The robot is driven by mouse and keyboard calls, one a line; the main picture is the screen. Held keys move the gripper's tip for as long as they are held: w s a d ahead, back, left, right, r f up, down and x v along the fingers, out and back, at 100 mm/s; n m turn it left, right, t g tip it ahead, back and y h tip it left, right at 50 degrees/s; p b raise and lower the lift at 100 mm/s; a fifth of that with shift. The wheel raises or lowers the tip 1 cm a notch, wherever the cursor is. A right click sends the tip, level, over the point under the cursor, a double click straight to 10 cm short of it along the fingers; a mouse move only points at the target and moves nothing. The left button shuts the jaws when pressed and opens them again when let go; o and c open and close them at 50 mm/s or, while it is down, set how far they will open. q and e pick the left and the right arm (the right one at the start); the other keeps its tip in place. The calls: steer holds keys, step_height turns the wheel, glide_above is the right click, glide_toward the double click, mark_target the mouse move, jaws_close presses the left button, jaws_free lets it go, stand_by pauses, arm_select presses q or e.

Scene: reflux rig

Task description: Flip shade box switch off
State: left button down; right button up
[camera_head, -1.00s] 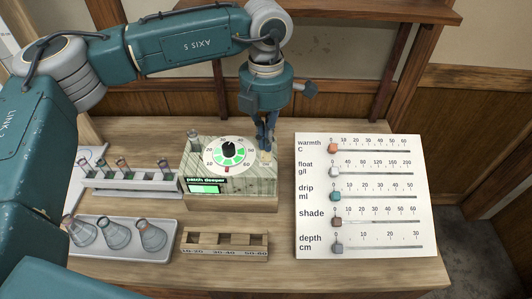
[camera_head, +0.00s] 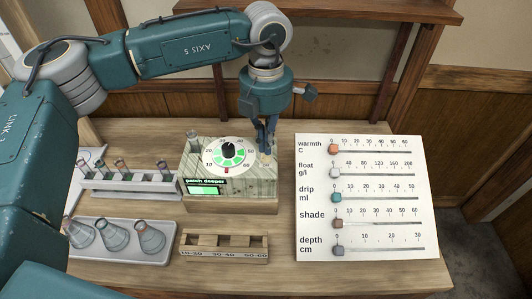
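The shade box (camera_head: 250,185) is a pale, wood-grained box at the middle of the table. Its top has a white round dial (camera_head: 228,152) with a black knob and green segments. A lit green display on its front reads "patch deeper". My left gripper (camera_head: 266,150) points down over the right part of the box top, its narrow fingers close together. The fingertips are at or just above a small pale part there, probably the switch. They hide most of it, so its position and any contact cannot be told. My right gripper is not in view.
A white slider board (camera_head: 385,235) lies to the right. A rack of small tubes (camera_head: 130,186) and a tray of flasks (camera_head: 85,254) are to the left. A wooden slotted block (camera_head: 222,255) is in front. A glass vial (camera_head: 193,142) stands at the box's back left.

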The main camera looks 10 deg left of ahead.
arm_select(q)
steer(key=shift+r+p, duration=0.3)
steer(key=shift+r, duration=0.35)
steer(key=shift+r+p, duration=1.2)
steer(key=shift+r, duration=1.55)
